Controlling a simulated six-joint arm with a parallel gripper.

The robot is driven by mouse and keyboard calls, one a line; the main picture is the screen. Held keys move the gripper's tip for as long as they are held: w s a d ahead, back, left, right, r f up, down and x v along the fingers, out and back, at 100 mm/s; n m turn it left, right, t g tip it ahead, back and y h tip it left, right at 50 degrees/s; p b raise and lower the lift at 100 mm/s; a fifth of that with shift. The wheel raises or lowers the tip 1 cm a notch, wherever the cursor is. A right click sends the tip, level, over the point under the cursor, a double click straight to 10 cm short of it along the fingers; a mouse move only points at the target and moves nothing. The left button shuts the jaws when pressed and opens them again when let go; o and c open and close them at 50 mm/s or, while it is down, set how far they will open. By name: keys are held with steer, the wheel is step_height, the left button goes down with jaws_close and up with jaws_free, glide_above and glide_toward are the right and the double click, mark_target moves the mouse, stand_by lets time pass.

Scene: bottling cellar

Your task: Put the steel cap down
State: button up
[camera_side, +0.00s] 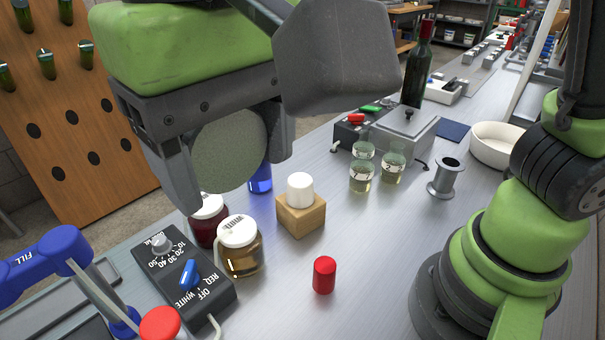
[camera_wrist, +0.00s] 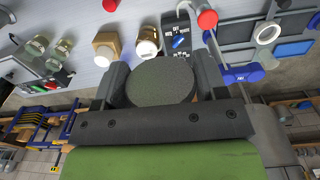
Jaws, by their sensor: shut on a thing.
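The steel cap (camera_side: 228,152) is a dull grey, speckled round piece. My gripper (camera_side: 236,170) is shut on it, with one finger on each side, and holds it above the bench. In the wrist view the cap (camera_wrist: 160,82) fills the gap between the fingers of my gripper (camera_wrist: 160,78). A white cap (camera_side: 300,187) stands on a wooden block (camera_side: 301,218). A red cap (camera_side: 324,275) stands on the bare bench, and a blue cap (camera_side: 261,178) stands farther back, partly hidden by my gripper.
Two jars, dark red (camera_side: 208,219) and amber (camera_side: 240,247), stand below my gripper. A switch box (camera_side: 210,298) is beside them. Labelled glasses (camera_side: 361,177), a metal spool (camera_side: 446,179) and a white bowl (camera_side: 493,145) stand farther back. The bench right of the block is clear.

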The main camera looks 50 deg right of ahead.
steer(key=w+d, duration=0.2)
steer(key=w, duration=0.1)
steer(key=w+d, duration=0.2)
steer(key=w, duration=0.2)
steer(key=w+d, duration=0.3)
steer(key=w, duration=0.1)
steer(key=shift+w+r, duration=0.1)
steer(key=shift+r, duration=0.05)
steer(key=w+d, duration=0.1)
steer(key=d, duration=0.1)
steer(key=w+d, duration=0.2)
steer(key=d, duration=0.1)
steer(key=w+d, duration=0.2)
steer(key=shift+w+d, duration=0.15)
steer(key=shift+d, duration=0.1)
steer(key=w+d, duration=0.3)
steer(key=d, duration=0.6)
steer(key=shift+d+f, duration=0.3)
steer(key=d, duration=0.9)
steer(key=shift+n, duration=0.3)
steer(key=f, duration=2.8)
steer(key=shift+w+a+f, duration=0.1)
steer(key=shift+w+f, duration=0.15)
steer(key=shift+f, duration=0.05)
